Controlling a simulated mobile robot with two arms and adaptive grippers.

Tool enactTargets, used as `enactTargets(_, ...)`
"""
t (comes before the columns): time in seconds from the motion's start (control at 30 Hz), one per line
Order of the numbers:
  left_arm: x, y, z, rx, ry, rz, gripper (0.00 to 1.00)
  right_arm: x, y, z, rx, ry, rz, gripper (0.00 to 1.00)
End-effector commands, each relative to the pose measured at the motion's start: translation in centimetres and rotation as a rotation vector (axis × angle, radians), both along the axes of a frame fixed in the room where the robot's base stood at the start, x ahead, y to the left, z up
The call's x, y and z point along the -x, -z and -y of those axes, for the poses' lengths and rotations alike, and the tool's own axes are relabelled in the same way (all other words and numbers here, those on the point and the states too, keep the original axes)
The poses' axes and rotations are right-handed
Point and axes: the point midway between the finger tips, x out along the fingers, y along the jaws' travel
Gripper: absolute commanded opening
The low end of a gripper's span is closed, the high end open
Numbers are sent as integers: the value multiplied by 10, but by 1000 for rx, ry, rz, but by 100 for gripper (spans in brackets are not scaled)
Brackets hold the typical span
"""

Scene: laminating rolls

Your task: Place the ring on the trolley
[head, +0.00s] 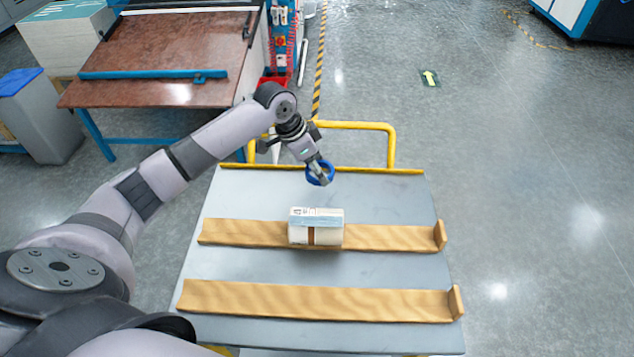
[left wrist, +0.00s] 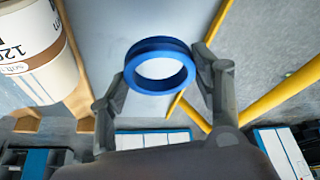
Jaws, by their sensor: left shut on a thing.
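A blue ring (head: 312,179) is held by my left gripper (head: 321,172), above the far part of the trolley. In the left wrist view the ring (left wrist: 160,87) sits between the two grey fingers, with its open hole facing the camera. The trolley (head: 230,270) has a flat grey top and a yellow handle (head: 393,145) at its far end. From the head view I cannot tell the exact height of the ring above the top. My right gripper is in neither view.
Two wooden rails (head: 385,237) (head: 310,300) with end stops lie across the trolley. A white labelled roll (head: 328,235) rests on the far rail, near the ring; it fills the left wrist view's upper left (left wrist: 25,50). Bare grey top lies between the rails.

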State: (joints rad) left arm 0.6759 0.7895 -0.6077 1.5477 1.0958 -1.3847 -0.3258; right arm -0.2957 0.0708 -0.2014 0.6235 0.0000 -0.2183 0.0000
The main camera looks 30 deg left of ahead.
Motion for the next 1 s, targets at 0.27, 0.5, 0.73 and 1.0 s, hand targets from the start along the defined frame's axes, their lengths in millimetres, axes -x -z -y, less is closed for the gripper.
enactTargets(0.27, 0, 24, 1, 1, 0, 0, 29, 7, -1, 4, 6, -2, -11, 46)
enactTargets(0.5, 0, 58, 1, 1, 0, -2, 29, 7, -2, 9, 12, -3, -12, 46)
enactTargets(0.73, 0, 61, 1, 0, 1, 2, 29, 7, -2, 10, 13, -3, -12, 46)
enactTargets(1.0, 0, 64, 1, 1, 0, 1, 65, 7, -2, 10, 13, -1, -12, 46)
